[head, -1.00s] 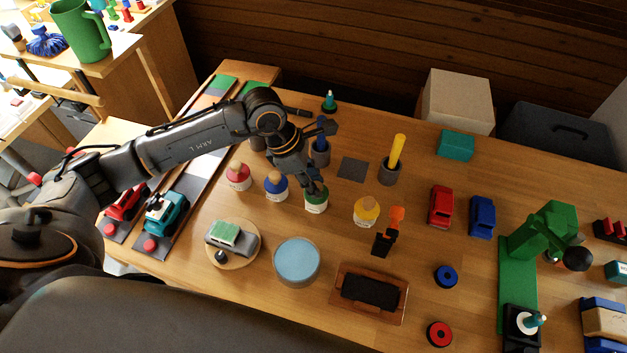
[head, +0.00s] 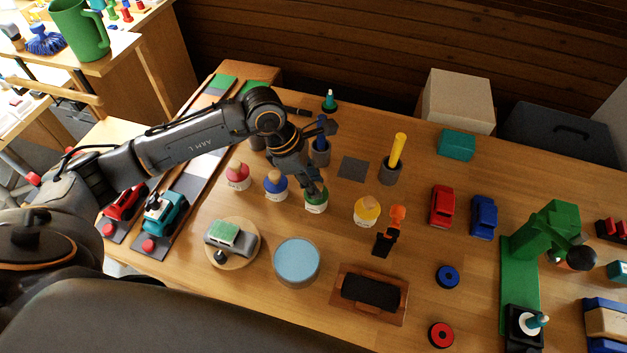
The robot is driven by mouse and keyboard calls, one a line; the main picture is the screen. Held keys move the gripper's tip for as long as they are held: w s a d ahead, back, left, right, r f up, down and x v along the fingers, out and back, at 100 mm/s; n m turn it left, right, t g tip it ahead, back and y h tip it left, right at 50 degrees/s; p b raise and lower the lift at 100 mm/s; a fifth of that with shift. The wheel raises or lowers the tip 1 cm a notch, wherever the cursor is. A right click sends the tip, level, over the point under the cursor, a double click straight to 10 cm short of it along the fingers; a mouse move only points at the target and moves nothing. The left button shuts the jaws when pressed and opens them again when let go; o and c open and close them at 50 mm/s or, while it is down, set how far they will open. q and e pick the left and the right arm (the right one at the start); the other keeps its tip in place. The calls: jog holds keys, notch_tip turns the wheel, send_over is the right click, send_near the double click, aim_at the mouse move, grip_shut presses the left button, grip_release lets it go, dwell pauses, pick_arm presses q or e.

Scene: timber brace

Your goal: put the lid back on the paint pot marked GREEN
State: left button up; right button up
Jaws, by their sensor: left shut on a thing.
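The green paint pot (head: 316,207) stands upright on the workbench, a pale pot with a label too small to read and green at its top. My left gripper (head: 314,188) points down right over it, shut on the green lid (head: 318,196). The lid is at the pot's mouth; I cannot tell whether it is fully seated. The fingers hide part of the lid. My right gripper is not in view.
Red (head: 237,176), blue (head: 276,186) and yellow (head: 367,211) pots stand in the same row. A blue-topped round tin (head: 297,261) is in front. A grey cup with a yellow stick (head: 391,169) stands behind right. A dark square patch (head: 352,168) lies clear behind.

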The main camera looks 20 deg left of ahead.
pick_arm(q)
jog(key=shift+b, duration=0.3)
dwell(0.4)
dwell(0.3)
jog(key=o, duration=1.5)
jog(key=shift+r, duration=0.1)
jog(key=shift+r+p, duration=1.85)
jog(key=shift+r, duration=1.5)
